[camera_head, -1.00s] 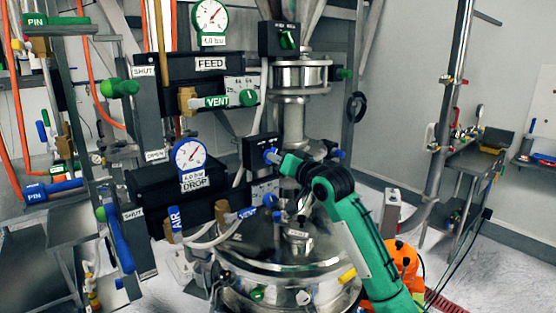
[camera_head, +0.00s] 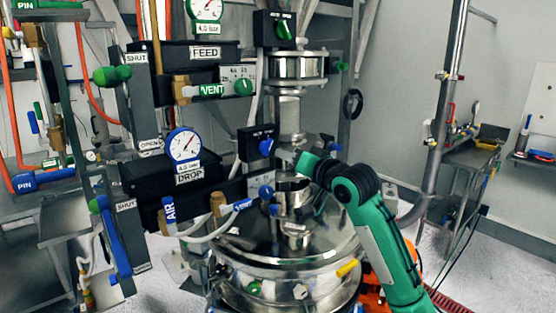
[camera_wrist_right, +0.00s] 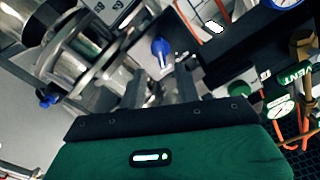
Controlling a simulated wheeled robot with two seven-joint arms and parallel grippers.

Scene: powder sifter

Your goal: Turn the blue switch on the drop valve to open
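The blue switch (camera_head: 266,147) sits on a black box (camera_head: 250,143) beside the DROP unit (camera_head: 190,178); its setting is too small to read. In the right wrist view the blue switch (camera_wrist_right: 161,50) shows beyond and between my finger ends, with a gap to them. My right gripper (camera_head: 284,158) is just right of the switch, its grey fingers hard to separate from the metal column behind. In the right wrist view the right gripper (camera_wrist_right: 160,88) has its fingers spread apart with nothing between them. My left gripper is not in view.
The steel vessel (camera_head: 285,262) is below my right arm. The FEED box (camera_head: 180,68) and a green switch (camera_head: 284,30) are above. The open floor is at right.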

